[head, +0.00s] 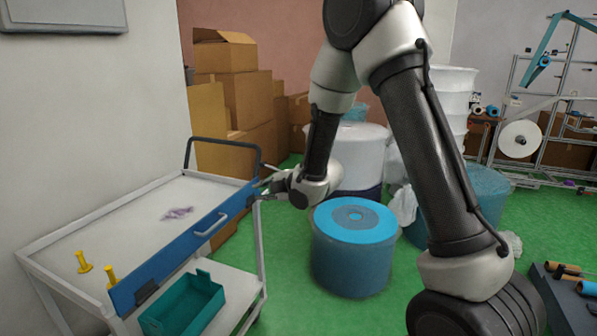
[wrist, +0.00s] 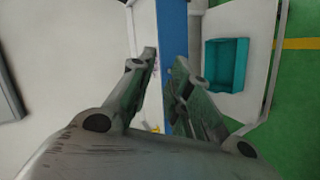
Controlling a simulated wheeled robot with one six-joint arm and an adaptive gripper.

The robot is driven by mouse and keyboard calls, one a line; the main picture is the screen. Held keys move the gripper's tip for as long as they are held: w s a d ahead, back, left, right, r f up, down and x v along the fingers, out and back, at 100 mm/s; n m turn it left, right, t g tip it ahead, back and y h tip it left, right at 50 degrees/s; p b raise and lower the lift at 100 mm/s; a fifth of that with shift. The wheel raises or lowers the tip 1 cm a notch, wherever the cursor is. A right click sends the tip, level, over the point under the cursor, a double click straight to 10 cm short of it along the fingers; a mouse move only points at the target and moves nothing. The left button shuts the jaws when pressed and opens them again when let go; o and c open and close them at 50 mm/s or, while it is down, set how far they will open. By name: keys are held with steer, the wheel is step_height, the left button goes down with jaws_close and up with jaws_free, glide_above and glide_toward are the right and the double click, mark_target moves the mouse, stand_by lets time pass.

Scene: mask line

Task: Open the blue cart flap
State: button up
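The blue flap (head: 185,243) runs along the front long edge of the white cart (head: 140,212), standing upright. It has a pale bar handle (head: 210,225) on its outer face and a dark latch-like piece near its left end. My gripper (head: 263,190) is at the flap's right end, near the cart's dark push bar. In the wrist view the blue flap (wrist: 172,25) runs up between and beyond my gripper's fingers (wrist: 166,58). The fingers are apart, one toward each side of the flap; I cannot tell whether either touches it.
Two yellow pegs (head: 84,262) and a purple mark or item (head: 177,214) are on the cart top. A teal bin (head: 190,305) sits on the lower shelf. A large blue-topped roll (head: 353,255) stands right of the cart. Cardboard boxes (head: 235,100) are stacked behind.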

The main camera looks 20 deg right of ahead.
steer(key=s+d+r+m+h, duration=0.3)
steer(key=d+r+m, duration=0.2)
steer(key=d+r, duration=0.2)
steer(key=shift+s+d+m+h, duration=0.3)
steer(key=shift+d, duration=0.95)
